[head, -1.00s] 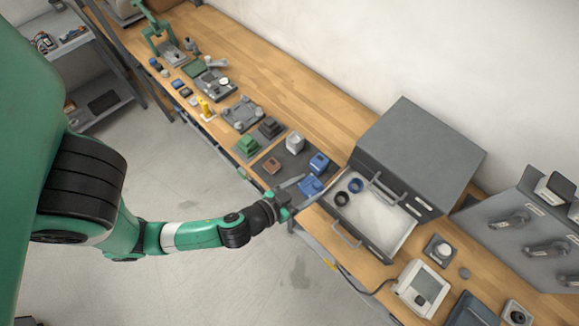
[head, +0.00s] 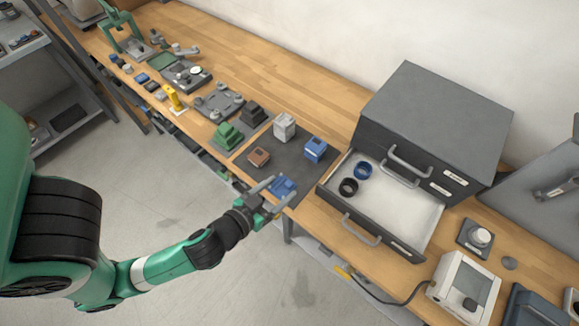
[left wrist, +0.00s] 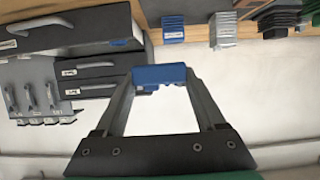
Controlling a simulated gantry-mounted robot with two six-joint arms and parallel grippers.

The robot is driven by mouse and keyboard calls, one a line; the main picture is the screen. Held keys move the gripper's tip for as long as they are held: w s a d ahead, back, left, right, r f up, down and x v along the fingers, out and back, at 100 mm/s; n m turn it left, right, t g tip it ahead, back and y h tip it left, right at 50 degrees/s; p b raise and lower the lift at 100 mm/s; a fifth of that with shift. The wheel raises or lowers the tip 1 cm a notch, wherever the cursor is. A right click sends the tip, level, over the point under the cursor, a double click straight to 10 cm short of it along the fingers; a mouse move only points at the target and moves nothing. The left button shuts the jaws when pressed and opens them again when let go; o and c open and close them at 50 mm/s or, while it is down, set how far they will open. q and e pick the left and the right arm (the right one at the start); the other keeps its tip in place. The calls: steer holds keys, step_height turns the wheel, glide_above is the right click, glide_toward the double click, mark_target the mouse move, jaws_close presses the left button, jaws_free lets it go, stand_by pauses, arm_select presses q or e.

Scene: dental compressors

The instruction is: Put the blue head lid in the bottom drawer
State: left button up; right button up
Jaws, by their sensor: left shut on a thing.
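The blue head lid (head: 283,187) is held between the fingertips of my left gripper (head: 277,191), at the front edge of the dark mat in the head view. In the left wrist view the lid (left wrist: 160,75) spans the gap between both fingers of my left gripper (left wrist: 158,82). The bottom drawer (head: 430,228) of the grey cabinet (head: 432,110) is pulled open, to the right of the gripper. A black ring (head: 348,187) and a blue ring (head: 363,170) lie in its left part. My right gripper is not in view.
A blue block (head: 316,149), a light grey block (head: 284,126) and a brown block (head: 259,157) stand on the dark mat (head: 298,157). The drawer's front handle (head: 360,232) juts forward. The middle and right of the drawer floor are clear.

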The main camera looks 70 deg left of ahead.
arm_select(q)
steer(key=w+a+f, duration=0.3)
steer(key=w+a, duration=0.1)
steer(key=a, duration=0.1)
steer(key=b, duration=0.3)
glide_above(292, 175)
steer(key=f, duration=0.5)
steer(key=shift+s+d+f, duration=0.3)
steer(key=shift+d, duration=0.05)
steer(key=shift+w+a+f, duration=0.1)
steer(key=shift+w, duration=0.05)
steer(key=shift+w+a+f, duration=0.1)
steer(key=shift+a+f, duration=0.1)
steer(key=shift+f, duration=0.15)
steer(key=shift+f+b, duration=0.75)
steer(key=shift+f, duration=0.7)
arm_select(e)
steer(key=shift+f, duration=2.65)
arm_select(q)
steer(key=shift+f, duration=0.1)
steer(key=o, duration=1.5)
